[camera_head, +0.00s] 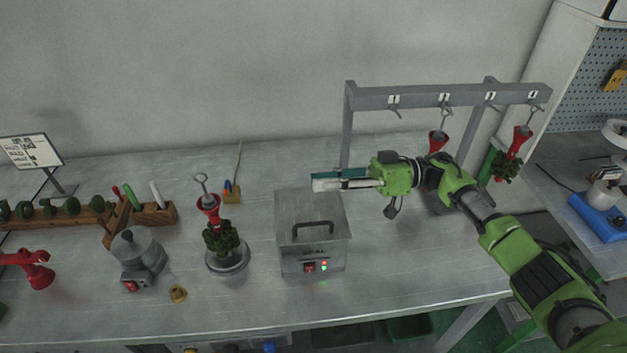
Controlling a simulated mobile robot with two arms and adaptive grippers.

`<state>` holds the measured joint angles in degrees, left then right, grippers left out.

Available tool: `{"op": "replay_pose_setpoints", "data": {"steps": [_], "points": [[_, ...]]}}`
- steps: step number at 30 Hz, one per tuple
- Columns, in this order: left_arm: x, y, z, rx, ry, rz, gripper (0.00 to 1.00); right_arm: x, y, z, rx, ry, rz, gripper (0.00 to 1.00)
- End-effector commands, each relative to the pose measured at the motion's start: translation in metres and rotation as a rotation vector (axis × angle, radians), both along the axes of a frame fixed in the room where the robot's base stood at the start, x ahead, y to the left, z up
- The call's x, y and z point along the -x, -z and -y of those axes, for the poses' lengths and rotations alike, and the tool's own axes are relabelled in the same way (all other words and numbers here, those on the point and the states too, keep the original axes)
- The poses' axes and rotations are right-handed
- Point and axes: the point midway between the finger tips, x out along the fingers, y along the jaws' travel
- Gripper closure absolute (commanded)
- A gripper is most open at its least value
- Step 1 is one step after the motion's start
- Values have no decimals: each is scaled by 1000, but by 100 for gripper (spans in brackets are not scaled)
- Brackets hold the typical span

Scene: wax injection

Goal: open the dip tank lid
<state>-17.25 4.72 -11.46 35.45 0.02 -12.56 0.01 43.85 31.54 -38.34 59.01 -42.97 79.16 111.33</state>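The dip tank (297,261) is a grey metal box near the middle of the bench, with a red switch and small lit lamps on its front. Its flat lid (300,207) lies on top and looks closed. A dark bar handle (313,227) stands on the lid. My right gripper (318,185) reaches in from the right and points left, over the tank's back edge and behind the handle. It appears apart from the handle. My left gripper is not in view.
A grey rack (410,98) with hooks holds red-topped pieces at the right. Left of the tank stand a green wax tree with a red cup (209,205), a metal pot (138,250) and a small brass piece (177,293). The bench right of the tank is mostly clear.

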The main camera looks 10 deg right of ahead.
Motion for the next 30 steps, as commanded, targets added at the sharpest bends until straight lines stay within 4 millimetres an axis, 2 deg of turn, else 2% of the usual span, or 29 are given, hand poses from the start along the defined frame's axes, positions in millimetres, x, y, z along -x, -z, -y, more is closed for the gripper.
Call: {"op": "replay_pose_setpoints", "data": {"steps": [1,6,12,18,30], "points": [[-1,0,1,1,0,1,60,-1,0,13,3,3,-1,77],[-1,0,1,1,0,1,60,-1,0,50,2,5,0,77],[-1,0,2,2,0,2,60,-1,-1,81,0,2,1,77],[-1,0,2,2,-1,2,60,0,0,92,-1,0,0,77],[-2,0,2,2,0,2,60,0,0,92,-1,0,0,77]]}}
